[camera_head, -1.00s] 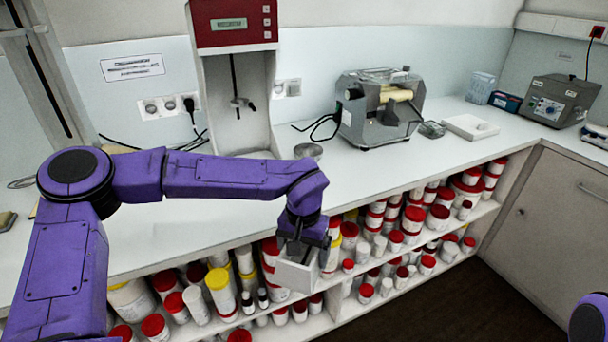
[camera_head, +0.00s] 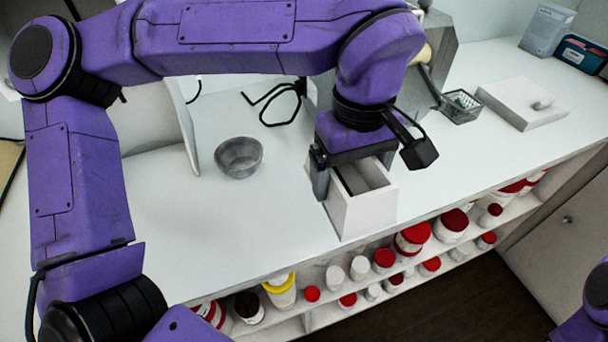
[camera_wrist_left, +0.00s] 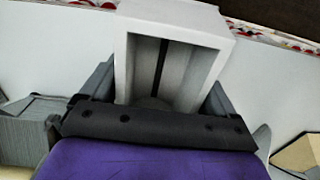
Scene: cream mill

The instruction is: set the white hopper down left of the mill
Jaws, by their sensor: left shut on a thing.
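The white hopper (camera_head: 362,212) is an open-topped box near the counter's front edge, in front of the mill. My left gripper (camera_head: 347,172) is shut on it from above, with a finger on either side. The wrist view looks into the hopper (camera_wrist_left: 180,27) between the two fingers (camera_wrist_left: 160,98). I cannot tell whether the hopper's base touches the counter. The metal mill (camera_head: 437,58) stands behind and is mostly hidden by my left arm. My right gripper is out of view; only a piece of my right arm shows at the lower right.
A grey bowl (camera_head: 239,158) stands on the white counter (camera_head: 190,225) left of the hopper, with bare counter between them. A black cable (camera_head: 275,105) lies behind. A small basket (camera_head: 461,106) and a white slab (camera_head: 523,104) lie right. Jars fill the shelves below.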

